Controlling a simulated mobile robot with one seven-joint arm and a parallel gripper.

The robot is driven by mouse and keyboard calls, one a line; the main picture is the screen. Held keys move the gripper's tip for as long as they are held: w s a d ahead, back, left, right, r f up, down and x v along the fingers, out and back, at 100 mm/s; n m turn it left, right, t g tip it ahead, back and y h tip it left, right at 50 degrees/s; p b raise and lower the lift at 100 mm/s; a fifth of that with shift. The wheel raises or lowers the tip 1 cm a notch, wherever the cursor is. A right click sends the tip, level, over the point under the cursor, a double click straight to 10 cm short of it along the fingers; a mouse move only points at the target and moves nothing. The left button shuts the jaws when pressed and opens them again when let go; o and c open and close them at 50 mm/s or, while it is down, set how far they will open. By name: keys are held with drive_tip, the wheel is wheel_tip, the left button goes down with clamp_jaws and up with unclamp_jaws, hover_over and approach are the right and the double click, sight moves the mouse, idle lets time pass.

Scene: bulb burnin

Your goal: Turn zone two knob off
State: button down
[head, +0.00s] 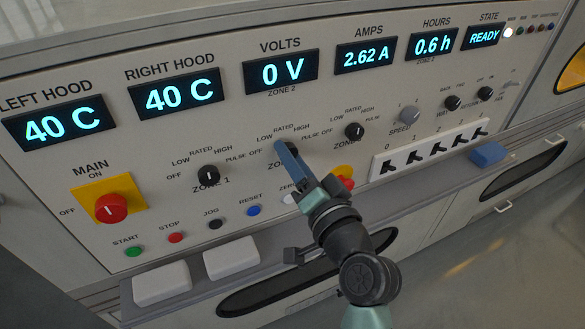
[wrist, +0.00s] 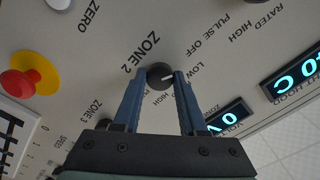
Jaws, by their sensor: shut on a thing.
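The zone two knob (wrist: 158,76) is round and black, on the sloped panel above the label ZONE 2 in the head view. In the wrist view it sits between the tips of my blue fingers. My gripper (wrist: 160,82) is shut on it. A white mark on the knob points right in the wrist view, roughly toward the word LOW. Some of the dial words are hidden by the fingers. In the head view my gripper (head: 287,158) covers most of the knob, and only its dark edge (head: 294,147) shows.
The zone one knob (head: 207,176) is to the left and the zone three knob (head: 354,131) to the right. A red emergency button (head: 345,183) on yellow is close to my gripper. A row of switches (head: 430,149) is further right. The volts display (head: 280,73) reads 0 V.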

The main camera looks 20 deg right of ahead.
drive_tip(key=shift+f+n+b, duration=0.1)
drive_tip(key=shift+n+b, duration=0.75)
drive_tip(key=shift+n, duration=0.35)
drive_tip(key=shift+c, duration=2.2)
unclamp_jaws()
drive_tip(key=shift+s, duration=0.1)
drive_tip(key=s, duration=1.2)
drive_tip(key=shift+s+d, duration=0.2)
drive_tip(key=shift+s, duration=0.2)
